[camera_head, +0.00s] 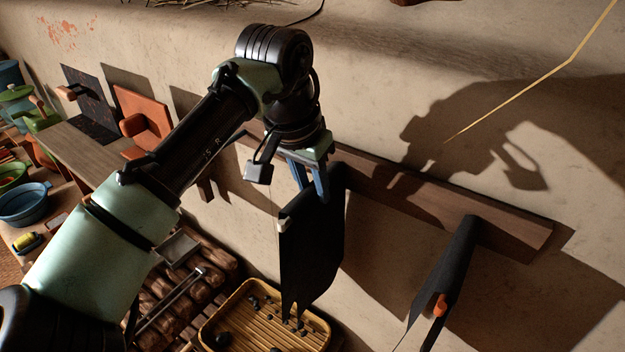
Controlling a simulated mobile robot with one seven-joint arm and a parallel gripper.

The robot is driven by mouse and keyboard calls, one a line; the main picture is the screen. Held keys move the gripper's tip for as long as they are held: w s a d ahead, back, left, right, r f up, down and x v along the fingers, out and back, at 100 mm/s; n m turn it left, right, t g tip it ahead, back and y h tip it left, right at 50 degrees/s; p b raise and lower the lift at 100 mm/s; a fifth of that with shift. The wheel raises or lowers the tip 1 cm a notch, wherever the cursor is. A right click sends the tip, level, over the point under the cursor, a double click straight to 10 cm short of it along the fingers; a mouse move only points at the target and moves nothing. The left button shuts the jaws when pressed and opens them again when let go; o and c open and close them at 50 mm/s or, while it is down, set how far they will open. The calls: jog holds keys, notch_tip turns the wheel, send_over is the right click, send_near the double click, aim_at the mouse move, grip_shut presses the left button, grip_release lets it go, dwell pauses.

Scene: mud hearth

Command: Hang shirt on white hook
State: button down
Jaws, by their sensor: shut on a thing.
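A black cloth (312,250), which looks like the shirt, hangs below my gripper (311,188) in front of the wall. The blue fingers of my gripper are shut on its upper part. No other white hook shows clearly. The cloth and my arm hide part of the wooden wall board (400,190).
A second dark cloth (455,262) hangs from the board at right, with an orange piece (440,305) near it. Below is a yellow slatted tray (232,312) with dark lumps. At left are a wooden shelf (90,152) and a blue bowl (24,204).

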jog(key=c, duration=0.5)
grip_release()
